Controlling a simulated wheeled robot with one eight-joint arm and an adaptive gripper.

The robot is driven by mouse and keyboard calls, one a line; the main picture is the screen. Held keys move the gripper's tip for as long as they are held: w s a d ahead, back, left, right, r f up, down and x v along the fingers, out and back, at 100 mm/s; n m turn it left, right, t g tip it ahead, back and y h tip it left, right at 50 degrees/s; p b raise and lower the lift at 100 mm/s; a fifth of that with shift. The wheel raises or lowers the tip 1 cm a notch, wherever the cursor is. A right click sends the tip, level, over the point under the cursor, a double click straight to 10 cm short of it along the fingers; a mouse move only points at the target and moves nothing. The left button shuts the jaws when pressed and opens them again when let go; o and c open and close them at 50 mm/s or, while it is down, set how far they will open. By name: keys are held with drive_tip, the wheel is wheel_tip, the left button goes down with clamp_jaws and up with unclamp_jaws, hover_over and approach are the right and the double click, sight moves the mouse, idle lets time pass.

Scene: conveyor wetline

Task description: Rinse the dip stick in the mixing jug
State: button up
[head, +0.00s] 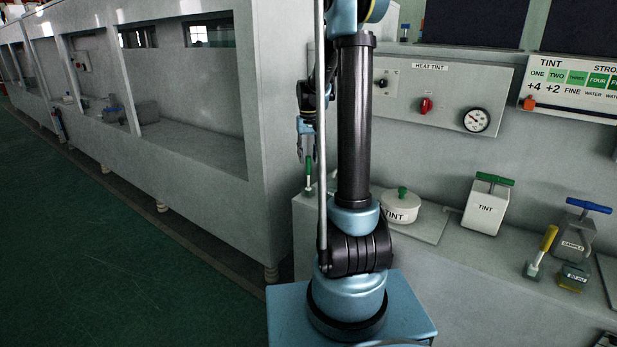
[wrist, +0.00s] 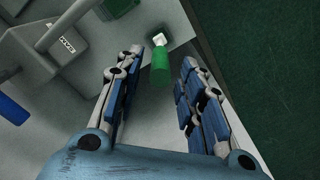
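A green-handled stick (head: 308,174), which looks like the dip stick, stands near the left end of the bench in the head view. In the wrist view its green handle (wrist: 160,66) with a white end lies between the two fingers, with gaps on both sides. My gripper (head: 306,150) is just above it in the head view, and its fingers (wrist: 161,60) are apart and empty in the wrist view. I cannot pick out the mixing jug for certain. A grey labelled container (wrist: 62,42) is at upper left in the wrist view.
The bench holds a white TINT pot (head: 402,208), a TINT box (head: 485,207), a SAMPLE container (head: 574,238) and a yellow-handled tool (head: 543,250). A blue handle (wrist: 12,109) shows in the wrist view. A grey line housing (head: 268,130) stands left; green floor (head: 90,260) is clear.

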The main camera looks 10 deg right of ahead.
clamp_jaws()
drive_tip(key=shift+r, duration=0.15)
drive_tip(key=shift+r, duration=2.85)
